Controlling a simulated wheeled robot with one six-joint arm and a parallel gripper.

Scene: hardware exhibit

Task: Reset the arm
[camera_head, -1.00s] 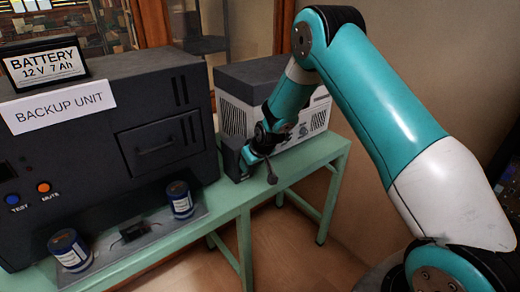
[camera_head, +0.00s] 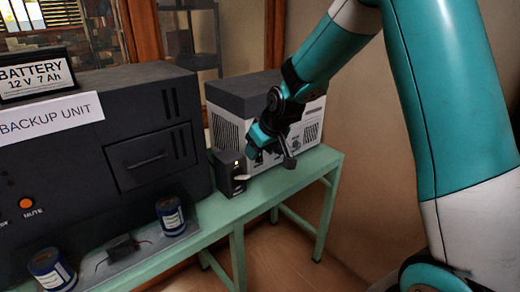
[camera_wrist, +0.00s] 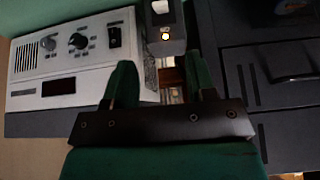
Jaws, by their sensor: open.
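My gripper (camera_head: 258,138) is open and empty at the end of my teal and white arm, in front of the grey-and-white device (camera_head: 310,126) on the green table. It is above and just right of a small dark box (camera_head: 229,176) with a light on its front. In the wrist view, the two green fingers of my gripper (camera_wrist: 163,84) stand apart.
The big dark backup unit (camera_head: 110,130) stands left, with a battery (camera_head: 38,75) on top. Two blue cans (camera_head: 170,216) (camera_head: 50,272) stand before it on the green table (camera_head: 290,195). A wall is at right; floor is open below.

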